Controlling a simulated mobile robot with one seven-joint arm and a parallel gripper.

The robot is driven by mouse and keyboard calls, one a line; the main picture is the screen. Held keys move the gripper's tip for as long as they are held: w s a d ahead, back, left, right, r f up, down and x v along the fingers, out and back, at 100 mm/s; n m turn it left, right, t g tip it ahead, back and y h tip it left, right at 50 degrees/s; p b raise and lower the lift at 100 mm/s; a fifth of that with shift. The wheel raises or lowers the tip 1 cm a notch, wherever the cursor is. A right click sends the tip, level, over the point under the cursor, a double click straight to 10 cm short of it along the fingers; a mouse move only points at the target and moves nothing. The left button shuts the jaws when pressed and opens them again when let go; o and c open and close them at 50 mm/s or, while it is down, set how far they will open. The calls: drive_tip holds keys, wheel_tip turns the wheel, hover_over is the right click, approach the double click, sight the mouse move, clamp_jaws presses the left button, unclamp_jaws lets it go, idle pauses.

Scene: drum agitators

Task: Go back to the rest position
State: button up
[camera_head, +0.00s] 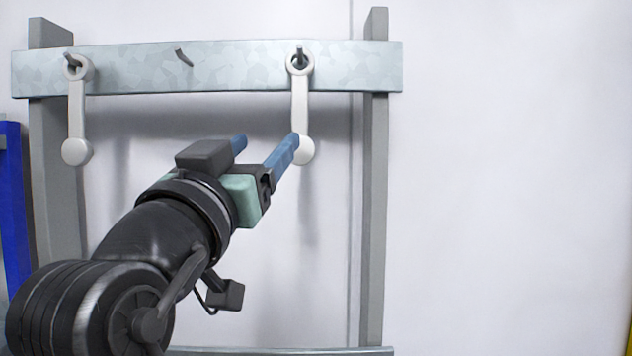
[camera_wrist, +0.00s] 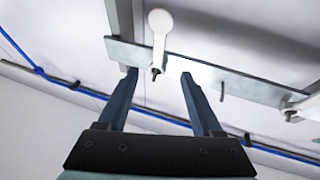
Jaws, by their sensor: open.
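My gripper (camera_head: 268,147) has blue fingers and is open and empty. It is raised in front of the rack, and its right finger overlaps the lower end of the right white agitator (camera_head: 300,98) in the head view. That agitator hangs by its ring on a hook of the metal rail (camera_head: 235,68). A second white agitator (camera_head: 77,110) hangs on the left hook. In the wrist view, my gripper (camera_wrist: 156,75) has its fingers spread, with one agitator (camera_wrist: 160,35) showing beyond and between them. Another agitator (camera_wrist: 306,106) is cut off at the right edge.
A bare middle hook (camera_head: 184,57) sticks out of the rail. Grey posts stand at the left (camera_head: 58,180) and right (camera_head: 374,190) of the rack. A blue frame (camera_head: 13,215) is at the far left. The white wall (camera_head: 500,180) on the right is clear.

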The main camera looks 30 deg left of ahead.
drive_tip(key=d+f+m+t+h+b, duration=0.25)
drive_tip(key=d+f+b, duration=0.4)
drive_tip(key=d, duration=0.75)
drive_tip(key=s+d+f+t+h+b, duration=0.1)
drive_tip(key=s+d+f+h, duration=0.1)
drive_tip(key=d, duration=0.4)
drive_tip(key=s+d+f+t+h+b, duration=0.1)
drive_tip(key=s+d+t+b, duration=0.1)
drive_tip(key=s+d, duration=0.2)
drive_tip(key=d, duration=0.2)
drive_tip(key=shift+s+d+f+m+h, duration=0.3)
drive_tip(key=shift+s+f+m+h, duration=0.05)
drive_tip(key=shift+s+f, duration=0.05)
